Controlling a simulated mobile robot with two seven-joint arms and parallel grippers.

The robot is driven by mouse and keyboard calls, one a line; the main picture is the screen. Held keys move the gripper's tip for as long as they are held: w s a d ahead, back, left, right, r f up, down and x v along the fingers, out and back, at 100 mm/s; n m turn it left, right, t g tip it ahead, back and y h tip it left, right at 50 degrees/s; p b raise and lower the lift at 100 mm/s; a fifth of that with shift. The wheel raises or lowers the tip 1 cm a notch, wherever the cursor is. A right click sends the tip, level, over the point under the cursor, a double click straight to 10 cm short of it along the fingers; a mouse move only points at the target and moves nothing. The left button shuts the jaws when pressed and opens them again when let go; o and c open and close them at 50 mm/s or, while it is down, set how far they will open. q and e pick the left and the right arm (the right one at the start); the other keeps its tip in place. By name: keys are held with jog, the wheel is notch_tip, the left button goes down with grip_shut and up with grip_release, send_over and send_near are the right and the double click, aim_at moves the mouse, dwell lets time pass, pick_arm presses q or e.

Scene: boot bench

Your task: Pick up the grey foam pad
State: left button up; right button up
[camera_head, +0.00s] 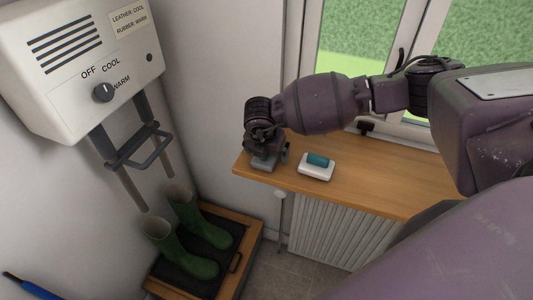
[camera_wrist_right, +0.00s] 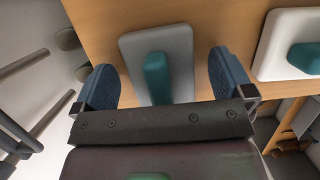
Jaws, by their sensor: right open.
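The grey foam pad (camera_wrist_right: 183,44) is a light grey slab with a teal grip (camera_wrist_right: 155,78) on top, lying on the wooden sill in the right wrist view. In the head view the pad (camera_head: 263,163) is mostly hidden under my right gripper (camera_head: 267,155). In the wrist view my right gripper (camera_wrist_right: 162,62) is open, one blue finger on each side of the teal grip, with gaps showing. Whether the fingertips are level with the grip, I cannot tell. My left gripper is not in view.
A white pad (camera_head: 316,172) with a teal grip lies close by on the wooden sill (camera_head: 385,172). A dryer box (camera_head: 75,65) hangs on the left wall. Green boots (camera_head: 195,255) stand in a tray below. A radiator (camera_head: 340,232) is under the sill.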

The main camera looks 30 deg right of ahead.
jog(key=shift+f, duration=0.1)
jog(key=shift+c, duration=0.5)
jog(key=c, duration=0.9)
